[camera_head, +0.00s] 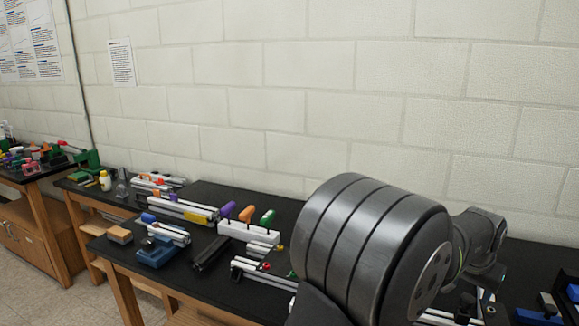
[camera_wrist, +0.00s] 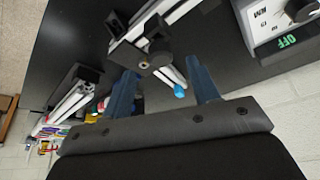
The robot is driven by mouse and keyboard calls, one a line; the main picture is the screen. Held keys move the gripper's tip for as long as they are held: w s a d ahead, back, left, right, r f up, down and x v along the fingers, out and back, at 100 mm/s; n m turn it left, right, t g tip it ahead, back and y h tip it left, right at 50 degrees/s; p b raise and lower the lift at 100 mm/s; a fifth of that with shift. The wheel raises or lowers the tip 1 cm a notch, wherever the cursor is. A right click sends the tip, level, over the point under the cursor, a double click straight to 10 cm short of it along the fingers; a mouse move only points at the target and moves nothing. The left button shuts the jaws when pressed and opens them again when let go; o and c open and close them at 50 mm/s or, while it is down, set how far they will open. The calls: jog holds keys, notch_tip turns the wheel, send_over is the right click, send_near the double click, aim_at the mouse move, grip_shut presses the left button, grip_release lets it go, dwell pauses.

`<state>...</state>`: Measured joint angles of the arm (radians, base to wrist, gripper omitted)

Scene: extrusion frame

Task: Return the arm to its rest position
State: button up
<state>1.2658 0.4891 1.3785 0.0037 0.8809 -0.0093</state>
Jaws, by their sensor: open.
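My gripper (camera_wrist: 163,86) shows in the wrist view with its two blue fingers spread wide and nothing between them. Beyond the fingertips, apart from them as far as I can tell, is an aluminium extrusion frame (camera_wrist: 184,10) with black brackets and a black knob. A small blue-tipped part (camera_wrist: 179,91) shows between the fingers. In the head view my large grey arm link fills the right of centre, and my gripper is hidden there. Part of the extrusion assembly (camera_head: 262,275) shows left of my arm on the black bench.
The black bench (camera_head: 205,192) runs along a block wall. On it are a white holder (camera_head: 247,232) with orange, purple and green handles, a blue vise-like block (camera_head: 156,252) and yellow-marked rails (camera_head: 183,208). A white box with a dial (camera_wrist: 280,22) shows in the wrist view.

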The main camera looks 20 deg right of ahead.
jog(key=x, duration=0.3)
jog(key=shift+d+f, duration=0.1)
jog(key=shift+f, duration=0.3)
jog(key=shift+w+d, duration=0.1)
jog(key=shift+d, duration=0.15)
notch_tip(320, 180, up, 8)
jog(key=shift+f, duration=0.1)
jog(key=o, duration=1)
jog(key=s+a+f+h, duration=0.2)
jog(key=s+a+h, duration=0.2)
jog(key=a, duration=0.1)
jog(key=t+h, duration=0.3)
jog(key=h, duration=0.1)
send_near(468, 297)
jog(key=shift+w+d+f, duration=0.1)
jog(key=shift+d+f, duration=0.1)
jog(key=shift+f, duration=1.05)
